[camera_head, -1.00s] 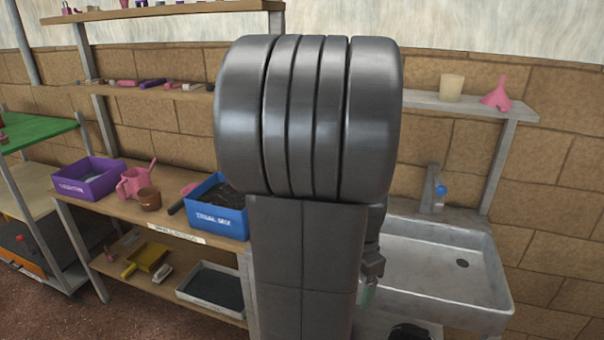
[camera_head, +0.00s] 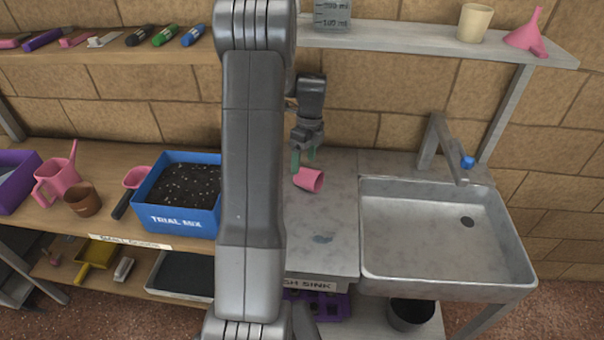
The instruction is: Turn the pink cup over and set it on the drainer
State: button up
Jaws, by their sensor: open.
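The pink cup (camera_head: 309,180) lies on its side on the grey drainer (camera_head: 325,220) left of the sink, with its mouth turned to the right. My gripper (camera_head: 303,161) points down just above and behind the cup, its greenish fingers apart. The fingertips are close to the cup's upper edge; I cannot tell whether they touch it. My own arm hides the left part of the drainer.
The metal sink (camera_head: 435,235) with its tap (camera_head: 445,150) is right of the drainer. A blue soil box (camera_head: 180,195) stands left of my arm. A shelf above holds a beige cup (camera_head: 474,22) and a pink funnel (camera_head: 527,33). The drainer's front is clear.

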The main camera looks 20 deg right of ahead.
aim_at(304, 169)
jog(key=f, duration=0.3)
jog(key=f+p, duration=0.1)
jog(key=f, duration=0.1)
jog(key=shift+s+a, duration=0.15)
jog(key=shift+s, duration=0.25)
jog(key=c, duration=1.1)
jog(key=shift+r, duration=0.1)
jog(key=shift+c, duration=0.2)
